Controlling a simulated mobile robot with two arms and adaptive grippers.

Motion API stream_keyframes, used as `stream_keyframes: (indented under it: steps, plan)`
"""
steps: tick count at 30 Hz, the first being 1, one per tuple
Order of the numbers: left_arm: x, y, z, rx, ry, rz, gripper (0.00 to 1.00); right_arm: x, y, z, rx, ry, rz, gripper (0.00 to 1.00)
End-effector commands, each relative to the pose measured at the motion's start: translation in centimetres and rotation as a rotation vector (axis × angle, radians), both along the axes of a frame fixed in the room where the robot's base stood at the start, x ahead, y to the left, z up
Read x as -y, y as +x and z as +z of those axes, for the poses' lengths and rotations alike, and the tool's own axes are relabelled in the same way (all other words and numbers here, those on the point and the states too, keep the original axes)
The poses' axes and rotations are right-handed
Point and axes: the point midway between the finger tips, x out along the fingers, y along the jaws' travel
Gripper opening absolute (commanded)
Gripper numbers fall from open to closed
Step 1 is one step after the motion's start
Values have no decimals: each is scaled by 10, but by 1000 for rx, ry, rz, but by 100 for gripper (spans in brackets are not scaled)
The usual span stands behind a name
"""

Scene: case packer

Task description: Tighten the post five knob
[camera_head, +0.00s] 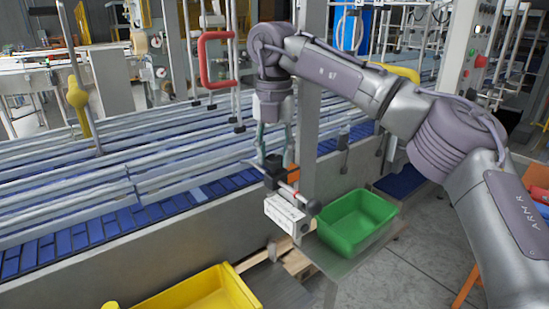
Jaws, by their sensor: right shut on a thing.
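My right gripper (273,157) points straight down beside the grey upright post. Its fingers are around the top of a dark knob (273,169) on a small clamp bracket. The gripper is shut on this knob, and the fingers hide part of it. Below the knob, a short rod with a red mark leads to a white labelled block (285,214). A second dark round knob (314,207) sits at the right of that block. No post number is readable. My left gripper is not in view.
A conveyor with blue slats and metal guide rails (90,185) runs behind the bracket. A green bin (357,222) stands on a shelf to the right. A yellow bin (200,290) is at the front. A red handle (203,60) hangs above the rails.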

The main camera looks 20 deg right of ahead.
Motion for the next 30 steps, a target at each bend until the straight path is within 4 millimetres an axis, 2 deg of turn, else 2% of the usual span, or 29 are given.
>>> stream_keyframes:
  steps: [6,15,30]
  plan:
    - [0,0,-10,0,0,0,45,0,0,-1,2,0,-188,5]
    - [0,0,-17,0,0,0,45,0,1,-1,2,-1,-375,5]
    - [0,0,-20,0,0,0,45,0,1,0,2,0,-469,5]
